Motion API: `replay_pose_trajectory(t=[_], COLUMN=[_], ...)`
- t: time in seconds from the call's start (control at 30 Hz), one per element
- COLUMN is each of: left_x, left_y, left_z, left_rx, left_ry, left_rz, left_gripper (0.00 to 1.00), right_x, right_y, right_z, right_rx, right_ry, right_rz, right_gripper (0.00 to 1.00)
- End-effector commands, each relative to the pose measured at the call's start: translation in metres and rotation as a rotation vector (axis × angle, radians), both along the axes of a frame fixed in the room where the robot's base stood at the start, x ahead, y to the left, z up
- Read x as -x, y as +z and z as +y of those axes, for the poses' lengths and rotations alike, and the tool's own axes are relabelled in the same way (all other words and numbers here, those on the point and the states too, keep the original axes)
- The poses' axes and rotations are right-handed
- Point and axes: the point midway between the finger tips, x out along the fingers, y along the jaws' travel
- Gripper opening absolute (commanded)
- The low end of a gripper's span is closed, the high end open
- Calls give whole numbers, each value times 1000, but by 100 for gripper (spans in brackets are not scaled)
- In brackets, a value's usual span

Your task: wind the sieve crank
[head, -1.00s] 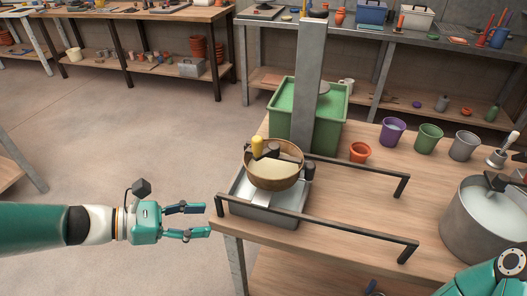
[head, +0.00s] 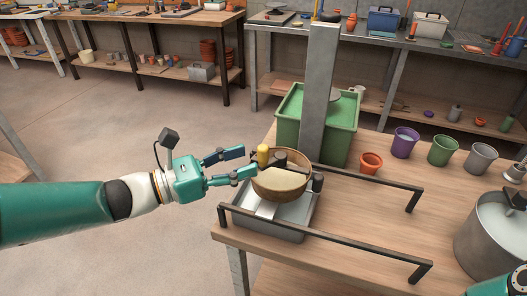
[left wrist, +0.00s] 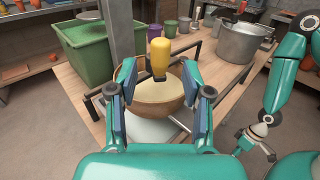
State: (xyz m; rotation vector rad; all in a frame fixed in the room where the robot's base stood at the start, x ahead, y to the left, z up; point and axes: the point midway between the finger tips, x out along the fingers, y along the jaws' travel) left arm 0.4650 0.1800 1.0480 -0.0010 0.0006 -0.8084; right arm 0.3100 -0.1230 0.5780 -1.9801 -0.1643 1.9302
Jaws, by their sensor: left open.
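The sieve (head: 284,184) is a round wooden-rimmed bowl with pale material in it, set above a grey tray (head: 262,229) near the table's left edge. Its crank has an upright yellow handle (head: 263,154), which also shows in the left wrist view (left wrist: 158,54). My left gripper (head: 247,162) is open and empty, its fingertips just left of the handle. In the left wrist view the handle stands ahead, between the two spread fingers; I cannot tell whether either touches it. My right gripper (left wrist: 256,147) shows small at the lower right of the left wrist view, its jaws unclear.
A grey upright post (head: 318,95) and a green bin (head: 343,137) stand behind the sieve. Dark rails (head: 330,243) run along the table beside it. An orange pot (head: 370,163), several cups and a large metal pot (head: 490,240) are to the right.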

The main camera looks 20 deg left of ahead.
Motion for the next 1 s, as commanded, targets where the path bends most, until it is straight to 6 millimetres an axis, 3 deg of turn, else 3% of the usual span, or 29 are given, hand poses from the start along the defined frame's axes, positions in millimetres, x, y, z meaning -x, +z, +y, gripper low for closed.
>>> replay_pose_trajectory(t=[0.1, 0.3, 0.7, 1.0], left_x=[-15, -32, -37, -37], left_y=[0, 0, 0, 0], left_z=[-18, -33, -38, -38], left_rx=[1, -1, -1, -1], left_ry=[-6, -2, 1, 1], left_rz=[0, -1, -1, -1], left_gripper=[50, 50, 50, 0], right_x=[0, 0, 0, 0], right_y=[2, 3, 3, 3], right_z=[0, 0, 0, 0], right_rx=[0, 0, 0, 0], right_ry=[0, 0, 0, 0], right_rz=[0, 0, 0, 0], right_gripper=[40, 40, 40, 40])
